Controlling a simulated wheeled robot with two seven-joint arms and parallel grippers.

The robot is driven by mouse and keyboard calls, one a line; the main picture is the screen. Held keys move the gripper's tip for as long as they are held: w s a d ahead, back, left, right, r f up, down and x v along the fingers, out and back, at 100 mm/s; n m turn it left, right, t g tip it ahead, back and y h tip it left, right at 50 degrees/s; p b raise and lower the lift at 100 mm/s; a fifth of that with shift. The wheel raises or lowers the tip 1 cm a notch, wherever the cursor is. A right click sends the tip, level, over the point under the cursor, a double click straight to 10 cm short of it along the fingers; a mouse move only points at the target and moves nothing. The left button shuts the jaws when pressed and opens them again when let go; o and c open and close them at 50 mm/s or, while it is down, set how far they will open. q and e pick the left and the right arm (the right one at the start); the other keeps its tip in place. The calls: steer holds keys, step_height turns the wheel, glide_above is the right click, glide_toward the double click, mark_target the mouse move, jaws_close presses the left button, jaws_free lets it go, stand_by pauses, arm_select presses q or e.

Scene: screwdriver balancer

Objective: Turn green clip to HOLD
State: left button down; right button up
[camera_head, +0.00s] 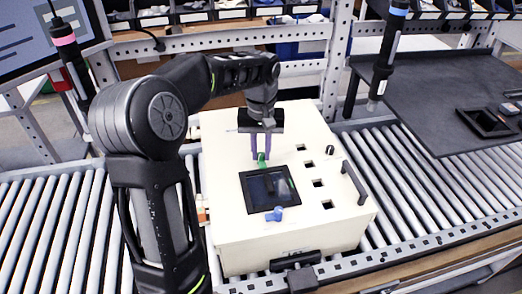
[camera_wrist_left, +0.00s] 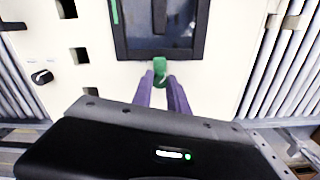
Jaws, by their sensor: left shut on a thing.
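The green clip (camera_head: 262,161) sits at the far edge of the dark screen (camera_head: 256,187) on top of the cream box (camera_head: 222,222). My left gripper (camera_head: 261,153) reaches down from above, its two purple fingers closed on the clip. In the left wrist view, the green clip (camera_wrist_left: 159,70) shows between the tips of the left gripper (camera_wrist_left: 160,79), at the middle of the screen's edge. A blue clip (camera_head: 275,214) sits at the screen's near edge. No HOLD marking is readable. My right gripper is not in view.
The box stands on a roller conveyor (camera_head: 52,215) and has a black handle (camera_head: 354,182), square holes and a black knob (camera_head: 330,150). Two screwdrivers hang at left (camera_head: 70,52) and right (camera_head: 388,52). A dark table (camera_head: 435,105) stands at right.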

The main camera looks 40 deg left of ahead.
mark_target(261, 154)
arm_select(q)
steer(key=c, duration=1.3)
jaws_free()
steer(key=shift+r, duration=0.1)
step_height(261, 154, up, 8)
steer(key=shift+f+p, duration=0.15)
steer(key=shift+p, duration=0.15)
